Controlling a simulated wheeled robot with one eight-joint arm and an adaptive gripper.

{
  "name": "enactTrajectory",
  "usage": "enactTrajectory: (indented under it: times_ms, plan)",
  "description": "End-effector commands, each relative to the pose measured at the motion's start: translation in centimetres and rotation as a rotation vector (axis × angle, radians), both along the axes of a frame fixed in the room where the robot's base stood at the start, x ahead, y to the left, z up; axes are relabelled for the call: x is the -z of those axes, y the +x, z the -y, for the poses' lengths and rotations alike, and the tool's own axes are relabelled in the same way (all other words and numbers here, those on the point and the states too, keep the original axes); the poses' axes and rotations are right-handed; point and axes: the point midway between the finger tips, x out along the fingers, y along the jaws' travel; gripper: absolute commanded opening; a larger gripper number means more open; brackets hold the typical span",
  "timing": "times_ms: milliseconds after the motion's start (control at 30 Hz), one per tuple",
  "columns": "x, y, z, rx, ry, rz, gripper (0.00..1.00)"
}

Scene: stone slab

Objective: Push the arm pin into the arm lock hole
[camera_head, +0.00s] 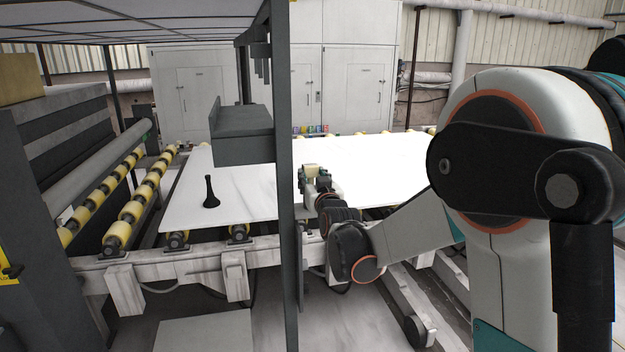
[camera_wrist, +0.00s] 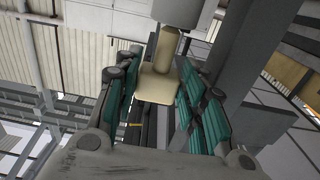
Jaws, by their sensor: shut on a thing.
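My gripper (camera_head: 311,178) is beyond the grey upright post, over the white slab. In the wrist view its teal-padded fingers (camera_wrist: 157,95) are closed around a beige piece (camera_wrist: 157,86), with a block-like base and a narrower rounded shaft. This piece may be the arm pin; its top also shows in the head view (camera_head: 310,168). The arm lock hole cannot be made out.
A black flared object (camera_head: 211,193) stands upright on the white slab (camera_head: 245,205). The grey post (camera_head: 285,200) and its bracket box (camera_head: 243,137) stand close left of my gripper. Yellow rollers (camera_head: 118,234) lie left of the slab. The slab's right part looks clear.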

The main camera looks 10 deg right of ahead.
Motion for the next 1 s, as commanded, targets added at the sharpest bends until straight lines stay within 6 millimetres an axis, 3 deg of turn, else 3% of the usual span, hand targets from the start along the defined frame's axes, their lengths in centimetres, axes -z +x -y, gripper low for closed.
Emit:
enactTrajectory:
  times_ms: [1000]
  plan:
    - [2.4,0.0,0.0,0.000,0.000,0.001,0.08]
